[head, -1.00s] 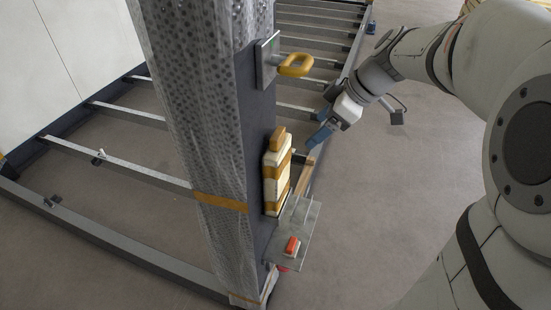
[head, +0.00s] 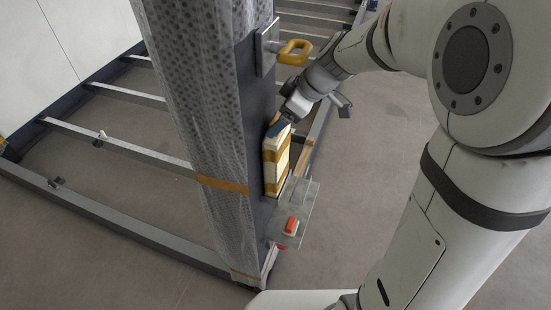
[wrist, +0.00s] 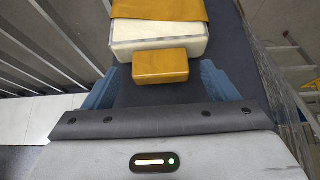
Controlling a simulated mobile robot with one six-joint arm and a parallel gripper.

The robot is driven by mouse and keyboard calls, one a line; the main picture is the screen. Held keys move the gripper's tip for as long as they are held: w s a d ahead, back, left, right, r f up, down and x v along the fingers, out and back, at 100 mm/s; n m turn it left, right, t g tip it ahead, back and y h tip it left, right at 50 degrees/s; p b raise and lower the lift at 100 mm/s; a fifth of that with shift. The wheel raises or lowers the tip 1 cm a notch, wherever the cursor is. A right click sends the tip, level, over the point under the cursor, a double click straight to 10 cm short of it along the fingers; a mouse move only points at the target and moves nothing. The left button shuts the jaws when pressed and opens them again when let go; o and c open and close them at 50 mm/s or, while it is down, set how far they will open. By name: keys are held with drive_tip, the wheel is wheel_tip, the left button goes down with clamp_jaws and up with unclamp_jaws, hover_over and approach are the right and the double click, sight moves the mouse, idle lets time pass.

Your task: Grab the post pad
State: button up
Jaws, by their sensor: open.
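The post pad (head: 271,172) is a cream block with orange bands, upright against the dark face of the wrapped post. It also shows in the wrist view (wrist: 155,42), with an orange block (wrist: 160,67) on its near end. My gripper (head: 277,127) is at the top of the pad in the head view. Its blue fingers are open in the wrist view (wrist: 161,72), one on each side of the orange block, with gaps between. In the head view my gripper mostly hides the orange block.
A yellow handle (head: 297,46) on a plate sticks out of the post (head: 195,90) above the pad, close to my arm. A metal shelf plate (head: 305,192) with a red-orange piece (head: 291,226) juts out below. Open floor lies to the right.

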drive_tip(key=c, duration=1.4)
drive_tip(key=shift+o, duration=0.2)
